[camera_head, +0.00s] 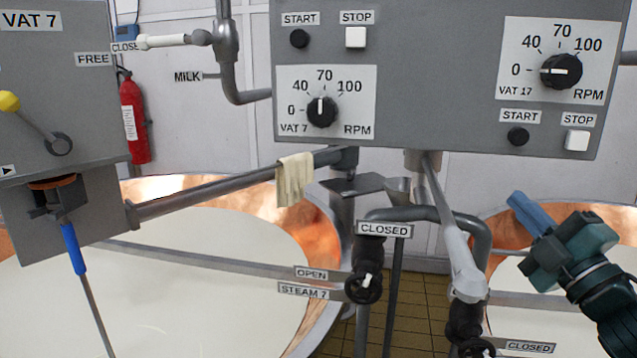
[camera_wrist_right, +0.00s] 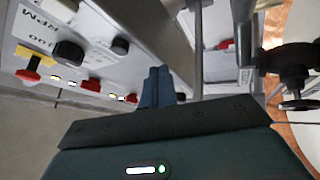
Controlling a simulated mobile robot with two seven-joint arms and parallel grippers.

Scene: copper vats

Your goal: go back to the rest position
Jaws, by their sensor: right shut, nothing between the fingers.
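My right gripper (camera_head: 527,215) is at the right of the head view, in front of the right copper vat (camera_head: 603,222). Its blue fingers are together and hold nothing, pointing up and left below the grey control panel. In the right wrist view the same fingers (camera_wrist_right: 158,86) show closed, with panel knobs and buttons beyond them. No contact with the panel shows. My left gripper is not in either view.
The grey control panel (camera_head: 440,100) with knobs and buttons hangs above. A steam pipe with a valve wheel (camera_head: 363,287) stands left of my right gripper. A large milk-filled vat (camera_head: 318,240) is at the left. A cloth (camera_head: 295,180) hangs on a bar.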

